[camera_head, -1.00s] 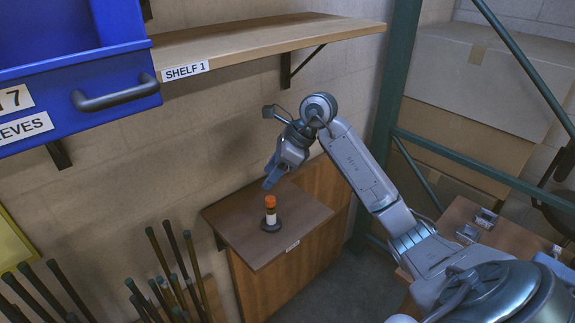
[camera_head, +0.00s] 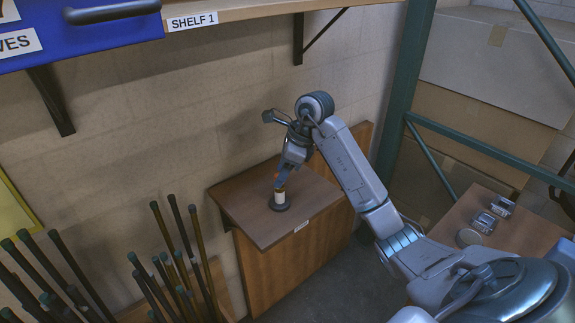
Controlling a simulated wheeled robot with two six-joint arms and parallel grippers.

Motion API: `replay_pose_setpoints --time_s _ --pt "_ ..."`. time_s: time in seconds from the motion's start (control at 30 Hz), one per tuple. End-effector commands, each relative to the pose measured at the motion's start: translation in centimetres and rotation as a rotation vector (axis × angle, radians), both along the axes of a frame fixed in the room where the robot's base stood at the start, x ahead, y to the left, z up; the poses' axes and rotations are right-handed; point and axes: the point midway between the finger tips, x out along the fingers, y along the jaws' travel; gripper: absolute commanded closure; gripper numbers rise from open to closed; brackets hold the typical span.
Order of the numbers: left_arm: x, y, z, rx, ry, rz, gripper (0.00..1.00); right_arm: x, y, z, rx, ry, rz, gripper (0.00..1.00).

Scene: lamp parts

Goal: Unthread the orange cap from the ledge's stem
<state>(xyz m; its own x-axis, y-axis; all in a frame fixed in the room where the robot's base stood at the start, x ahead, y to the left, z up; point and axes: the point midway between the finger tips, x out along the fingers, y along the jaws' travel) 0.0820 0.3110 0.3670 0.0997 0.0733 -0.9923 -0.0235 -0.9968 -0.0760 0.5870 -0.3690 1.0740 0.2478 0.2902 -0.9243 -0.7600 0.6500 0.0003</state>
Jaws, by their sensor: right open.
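The ledge (camera_head: 255,228) is a small brown wooden shelf on the wall, with a white label on its front edge. On it stands an upright stem with a white band (camera_head: 279,197) on a dark round base (camera_head: 279,207). The orange cap (camera_head: 280,188) sits on top of the stem and is mostly hidden by my right gripper. My right gripper (camera_head: 281,181) points down, with its blue fingertips at the cap. It is open; I cannot tell whether the fingers touch the cap. My left gripper is not in view.
A long wooden shelf (camera_head: 240,12) marked SHELF 1 and a blue bin (camera_head: 85,30) are above. Several dark rods (camera_head: 180,255) stand at lower left. A green rack post (camera_head: 405,100) and a brown table (camera_head: 460,225) with small metal parts are at right.

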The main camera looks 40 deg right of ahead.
Motion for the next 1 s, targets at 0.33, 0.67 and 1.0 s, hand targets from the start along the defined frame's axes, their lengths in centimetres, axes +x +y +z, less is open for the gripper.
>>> replay_pose_setpoints --time_s 0.33,0.67,1.0 --pt "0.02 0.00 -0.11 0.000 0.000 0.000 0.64 0.12 0.14 -0.39 0.000 0.000 0.001 0.48" --pt "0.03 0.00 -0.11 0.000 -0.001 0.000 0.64 0.12 0.14 -0.37 0.001 -0.001 0.000 0.82" --pt "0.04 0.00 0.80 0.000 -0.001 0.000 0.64 0.22 0.10 -0.07 0.002 0.000 0.136 1.00"
